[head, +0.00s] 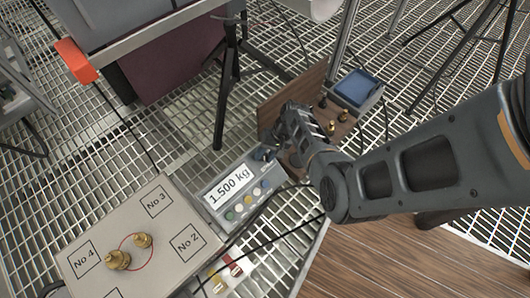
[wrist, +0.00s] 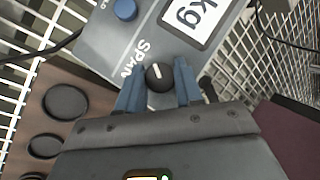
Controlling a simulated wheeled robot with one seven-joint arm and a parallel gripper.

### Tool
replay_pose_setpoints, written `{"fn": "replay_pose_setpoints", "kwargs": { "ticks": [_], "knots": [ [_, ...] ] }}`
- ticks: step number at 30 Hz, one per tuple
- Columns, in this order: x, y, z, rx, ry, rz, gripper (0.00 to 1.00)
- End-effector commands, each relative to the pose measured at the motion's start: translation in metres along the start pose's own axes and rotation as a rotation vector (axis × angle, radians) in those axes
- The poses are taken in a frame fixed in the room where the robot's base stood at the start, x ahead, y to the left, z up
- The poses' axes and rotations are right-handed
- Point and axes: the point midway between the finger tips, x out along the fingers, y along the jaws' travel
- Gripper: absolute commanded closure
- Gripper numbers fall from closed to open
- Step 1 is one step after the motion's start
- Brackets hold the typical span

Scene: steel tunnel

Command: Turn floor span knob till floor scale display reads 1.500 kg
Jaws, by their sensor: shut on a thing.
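The floor scale display (head: 229,186) is a grey box on the floor with a lit screen and coloured buttons. Its screen reads 1.500 kg in the head view. In the wrist view only "kg" of the screen (wrist: 188,18) shows. The span knob (wrist: 158,76) is black with a white line and sits beside the label SPAN. My gripper (wrist: 157,84) has its two blue fingers on either side of the knob, shut on it. In the head view my gripper (head: 268,152) is at the display's upper right end, and the knob is hard to make out.
A grey platform (head: 122,219) with numbered squares carries two brass weights (head: 118,260). A wooden board (head: 338,132) with dark and brass weights and a blue tray (head: 357,88) stand beyond my gripper. A blue knob (wrist: 125,10) is near. Cables and tripod legs cross the grating.

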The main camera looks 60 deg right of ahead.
Motion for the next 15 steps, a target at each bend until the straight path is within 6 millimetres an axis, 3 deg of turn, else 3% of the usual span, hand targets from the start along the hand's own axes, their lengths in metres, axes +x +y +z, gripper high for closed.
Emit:
{"fn": "replay_pose_setpoints", "kwargs": {
  "ticks": [15],
  "knots": [
    [-0.0004,0.0010,-0.0009,0.067,0.004,-0.045,0.95]
  ]
}}
